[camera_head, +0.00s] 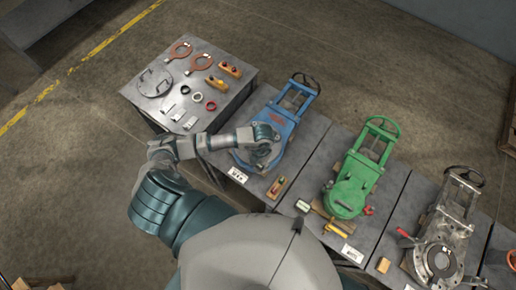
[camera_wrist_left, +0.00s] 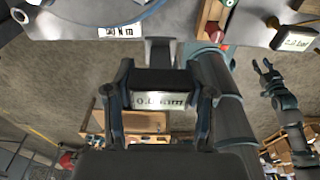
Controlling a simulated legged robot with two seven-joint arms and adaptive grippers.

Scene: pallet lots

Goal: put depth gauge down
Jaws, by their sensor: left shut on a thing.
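The depth gauge (camera_wrist_left: 160,101) has a dark body and a pale display that seems to read 0.0 mm. In the left wrist view it sits between the fingers of my left gripper (camera_wrist_left: 163,80), which is shut on it. In the head view my left gripper (camera_head: 264,140) is over the lower end of the blue valve (camera_head: 277,127); the held gauge cannot be made out there. My right gripper (camera_wrist_left: 266,70) shows small at the right of the wrist view, its fingers apart and empty.
A steel table (camera_head: 146,113) at the left holds rings, plates and blocks. A green valve (camera_head: 353,180) and a grey metal valve (camera_head: 446,232) stand on benches to the right. A white-faced tool (camera_head: 303,206) and a yellow-handled tool (camera_head: 335,230) lie before the green valve.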

